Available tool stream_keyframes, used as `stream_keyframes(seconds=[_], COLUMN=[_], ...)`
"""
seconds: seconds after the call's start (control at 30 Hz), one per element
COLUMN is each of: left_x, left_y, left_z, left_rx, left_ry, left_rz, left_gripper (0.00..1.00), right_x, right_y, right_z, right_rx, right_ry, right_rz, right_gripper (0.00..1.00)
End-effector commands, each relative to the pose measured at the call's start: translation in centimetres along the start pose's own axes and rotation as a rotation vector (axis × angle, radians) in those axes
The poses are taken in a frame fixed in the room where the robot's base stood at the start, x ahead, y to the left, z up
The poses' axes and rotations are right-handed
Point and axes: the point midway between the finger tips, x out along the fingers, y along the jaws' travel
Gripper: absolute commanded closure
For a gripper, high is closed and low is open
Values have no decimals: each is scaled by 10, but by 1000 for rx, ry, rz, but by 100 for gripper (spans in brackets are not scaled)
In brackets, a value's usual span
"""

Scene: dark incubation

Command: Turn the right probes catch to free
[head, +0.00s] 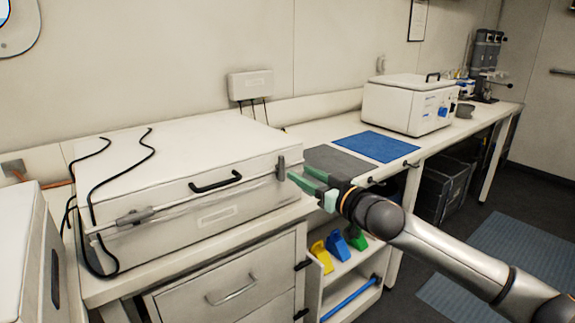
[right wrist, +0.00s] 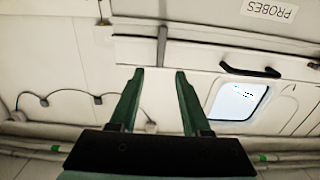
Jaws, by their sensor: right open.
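The white probes box (head: 215,216) stands on the left part of the bench with its lid down. Its right catch (head: 281,168) is a grey upright bar near the front right corner, across the lid seam. The catch also shows upright in the right wrist view (right wrist: 162,46), just beyond and between my fingertips. My right gripper (head: 298,173) is open and empty, just to the right of the catch in the head view. In the right wrist view, its two green fingers (right wrist: 159,72) are spread apart. My left gripper is not in view.
The left catch (head: 135,217) lies sideways on the box front, and a black handle (head: 216,182) sits between the catches. Black cables (head: 95,205) hang over the box's left side. A blue mat (head: 377,147) and another white box (head: 408,104) are farther right.

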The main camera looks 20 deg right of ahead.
Motion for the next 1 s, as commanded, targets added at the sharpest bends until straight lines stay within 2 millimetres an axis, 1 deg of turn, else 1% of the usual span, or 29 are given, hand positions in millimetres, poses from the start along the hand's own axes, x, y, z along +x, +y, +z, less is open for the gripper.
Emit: stream_keyframes(seconds=[0.03,0.2,0.4,0.6,0.83,0.87,1.0], left_x=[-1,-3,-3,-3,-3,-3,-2], left_y=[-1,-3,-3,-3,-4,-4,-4], left_z=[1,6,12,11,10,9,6], left_rx=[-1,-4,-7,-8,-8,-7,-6], left_ry=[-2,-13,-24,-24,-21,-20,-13], left_rz=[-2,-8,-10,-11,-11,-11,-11], left_gripper=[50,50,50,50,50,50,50], right_x=[10,36,55,62,63,63,63], right_y=[0,-1,0,0,0,0,0], right_z=[-2,-1,0,0,0,0,0], right_rx=[0,-1,-1,-2,-2,-2,-2], right_ry=[3,1,1,0,-1,-1,-1], right_rz=[-1,-1,-1,0,0,0,0], right_gripper=[52,52,52,52,52,54,69])
